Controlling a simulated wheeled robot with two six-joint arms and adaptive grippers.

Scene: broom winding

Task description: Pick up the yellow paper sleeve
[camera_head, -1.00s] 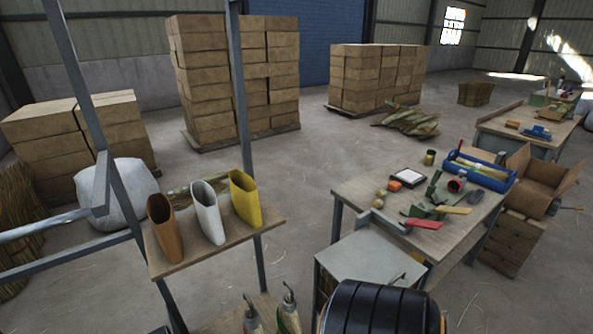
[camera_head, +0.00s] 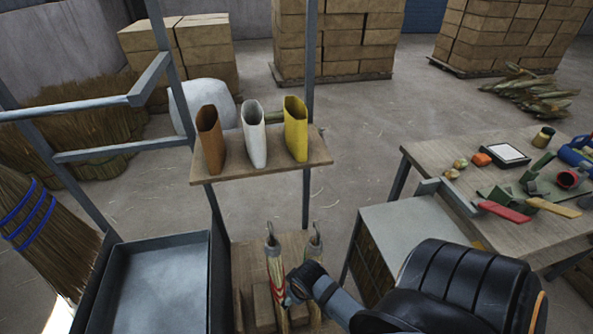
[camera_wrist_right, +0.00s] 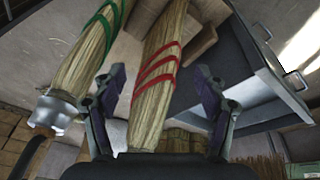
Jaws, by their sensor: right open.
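The yellow paper sleeve (camera_head: 296,129) stands upright, open end up, at the right of a small wooden shelf (camera_head: 234,171) in the head view. A white sleeve (camera_head: 254,135) and a brown sleeve (camera_head: 210,140) stand to its left. My right gripper (camera_head: 296,288) is well below the shelf, apart from the yellow sleeve, beside a broom bundle with red bands (camera_head: 276,268). In the right wrist view my right gripper (camera_wrist_right: 160,76) is open, and the red-banded bundle (camera_wrist_right: 157,85) appears between its fingers, not gripped. The yellow sleeve is not in the wrist view. My left gripper is not in view.
Metal posts (camera_head: 311,70) flank the shelf. A grey metal tray (camera_head: 155,295) is at lower left, beside a blue-banded broom (camera_head: 45,235). A workbench with tools (camera_head: 440,160) stands at right. A green-banded bundle (camera_wrist_right: 90,50) is close to my right gripper.

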